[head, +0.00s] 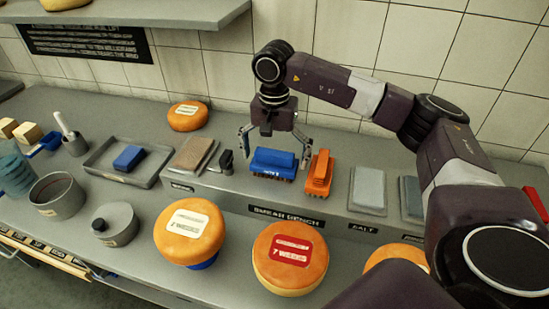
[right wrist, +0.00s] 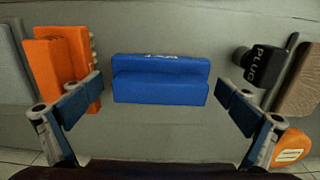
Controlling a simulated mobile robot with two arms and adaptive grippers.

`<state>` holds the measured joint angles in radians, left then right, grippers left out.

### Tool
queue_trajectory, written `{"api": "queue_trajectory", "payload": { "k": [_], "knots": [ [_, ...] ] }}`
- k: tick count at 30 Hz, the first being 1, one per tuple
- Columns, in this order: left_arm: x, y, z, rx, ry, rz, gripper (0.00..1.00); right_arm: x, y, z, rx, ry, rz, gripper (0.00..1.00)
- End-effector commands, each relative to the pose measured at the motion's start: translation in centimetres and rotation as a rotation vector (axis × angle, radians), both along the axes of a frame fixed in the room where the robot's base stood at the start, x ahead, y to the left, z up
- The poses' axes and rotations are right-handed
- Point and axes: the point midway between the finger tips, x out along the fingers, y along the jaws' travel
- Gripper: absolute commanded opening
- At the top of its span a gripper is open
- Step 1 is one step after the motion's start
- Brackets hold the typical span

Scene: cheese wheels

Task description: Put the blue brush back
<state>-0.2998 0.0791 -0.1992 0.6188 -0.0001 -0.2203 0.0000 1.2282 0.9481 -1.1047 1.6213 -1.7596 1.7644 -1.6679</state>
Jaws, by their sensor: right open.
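The blue brush (head: 273,162) lies on the raised shelf of the bench, bristles down, left of the orange brush (head: 320,172). My right gripper (head: 275,150) is open above and behind the blue brush, with a finger towards each end of it. In the right wrist view the blue brush (right wrist: 160,79) sits between the two spread fingers, ahead of them, and nothing is held. The orange brush (right wrist: 62,75) is beside one finger there. My left gripper is not in view.
A dark plug (head: 226,161) and a brown slab (head: 193,154) are left of the blue brush. A grey tray (head: 90,163) holds a blue block (head: 129,157). Cheese wheels (head: 190,230) stand in front; another (head: 188,116) is behind. Grey slabs (head: 367,190) lie right.

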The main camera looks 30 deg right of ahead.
Motion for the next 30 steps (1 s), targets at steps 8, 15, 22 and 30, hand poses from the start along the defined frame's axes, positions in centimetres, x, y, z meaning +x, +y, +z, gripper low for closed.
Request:
{"api": "queue_trajectory", "payload": {
  "k": [8, 15, 22, 30],
  "knots": [
    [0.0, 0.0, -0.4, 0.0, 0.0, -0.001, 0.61, 0.1, 0.1, 1.4, 0.002, -0.004, 0.0, 1.0],
    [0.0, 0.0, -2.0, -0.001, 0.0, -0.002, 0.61, 0.2, 0.1, 6.6, 0.001, -0.006, 0.001, 1.0],
    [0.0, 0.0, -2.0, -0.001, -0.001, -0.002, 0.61, 0.1, 0.0, 11.1, -0.001, -0.002, 0.0, 1.0],
    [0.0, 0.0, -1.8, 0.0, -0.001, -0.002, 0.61, 0.1, 0.0, 12.3, 0.0, 0.0, 0.0, 1.0]
  ]
}}
